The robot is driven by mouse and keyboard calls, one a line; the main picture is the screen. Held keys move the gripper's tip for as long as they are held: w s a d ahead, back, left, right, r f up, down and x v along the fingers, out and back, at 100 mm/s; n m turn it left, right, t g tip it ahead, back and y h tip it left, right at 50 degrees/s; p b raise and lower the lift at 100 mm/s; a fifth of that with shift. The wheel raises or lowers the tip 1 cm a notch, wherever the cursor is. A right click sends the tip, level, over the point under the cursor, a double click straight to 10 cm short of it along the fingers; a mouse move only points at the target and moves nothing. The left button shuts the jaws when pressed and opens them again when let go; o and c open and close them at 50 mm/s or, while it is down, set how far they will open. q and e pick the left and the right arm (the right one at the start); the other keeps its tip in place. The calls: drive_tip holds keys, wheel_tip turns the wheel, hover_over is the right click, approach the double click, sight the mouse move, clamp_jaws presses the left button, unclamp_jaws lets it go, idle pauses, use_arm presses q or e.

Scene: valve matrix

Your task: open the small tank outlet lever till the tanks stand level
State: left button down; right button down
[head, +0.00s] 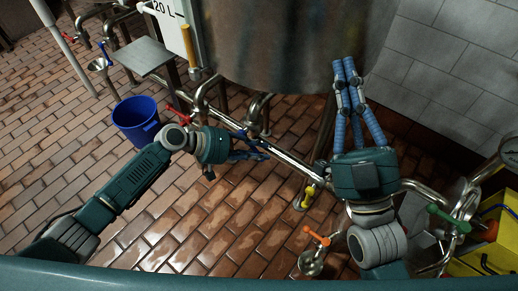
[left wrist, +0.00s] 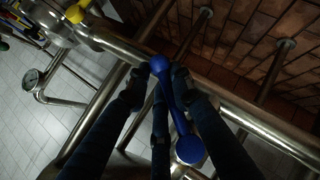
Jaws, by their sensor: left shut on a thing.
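A blue lever (left wrist: 178,105) with a round knob at its end sits on a steel pipe in the left wrist view. My left gripper (left wrist: 165,80) is shut on it, with dark fingers on both sides of the lever. In the head view my left gripper (head: 252,149) is at the pipe below the big steel tank (head: 290,45), and its fingers mostly hide the lever there. No label shows which tank the lever serves. My right gripper (head: 346,70) points up in front of the steel tank, with nothing seen in it; its finger opening is unclear.
A white gauge panel marked 20 L (head: 172,22) stands at the upper left. Red (head: 178,113), yellow (head: 308,195), orange (head: 317,236) and green (head: 447,218) levers sit along the piping. A blue bucket (head: 137,122) stands on the brick floor. A yellow box (head: 490,245) is at the right.

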use_arm(q)
drive_tip(key=shift+w+r, duration=0.15)
drive_tip(key=shift+w, duration=0.05)
drive_tip(key=c, duration=1.6)
unclamp_jaws()
drive_tip(key=shift+s, duration=0.1)
drive_tip(key=shift+a, duration=0.1)
drive_tip(key=v, duration=1.2)
